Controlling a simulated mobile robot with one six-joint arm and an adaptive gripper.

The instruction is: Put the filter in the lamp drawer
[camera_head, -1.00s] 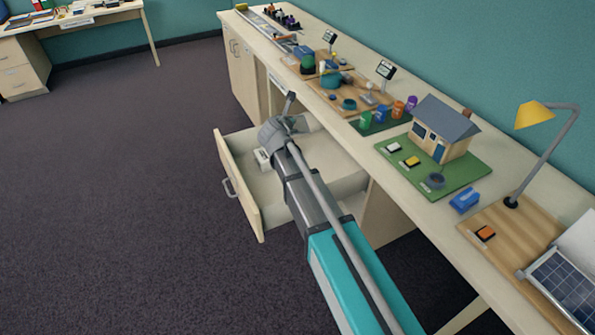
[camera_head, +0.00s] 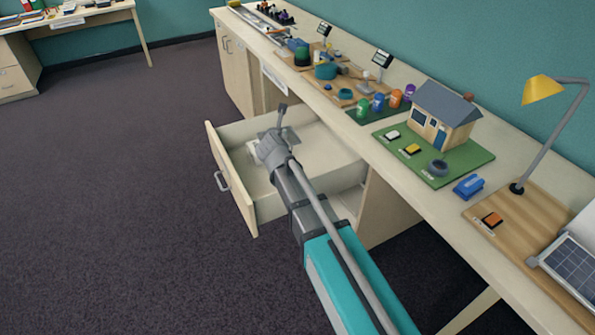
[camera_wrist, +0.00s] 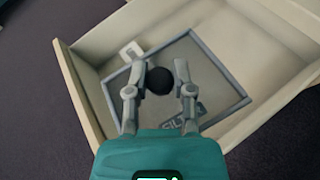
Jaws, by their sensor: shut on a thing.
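The filter (camera_wrist: 215,80) is a flat rectangle with a grey frame, a translucent middle, a dark round knob (camera_wrist: 160,82) and a partly hidden label. My gripper (camera_wrist: 160,70) has its two fingers shut on the knob. In the wrist view the filter lies over the floor of the open drawer, within its walls. I cannot tell whether it touches the floor. The drawer (camera_head: 230,180) is pulled out from under the long counter, and it also shows in the wrist view (camera_wrist: 78,95). In the head view my arm hides most of the filter.
A small white block (camera_wrist: 131,50) is in the drawer by the filter's corner. On the counter above stand a model house (camera_head: 443,115), a blue object (camera_head: 468,187), a yellow lamp (camera_head: 543,89) and several small cups. The dark floor to the left is clear.

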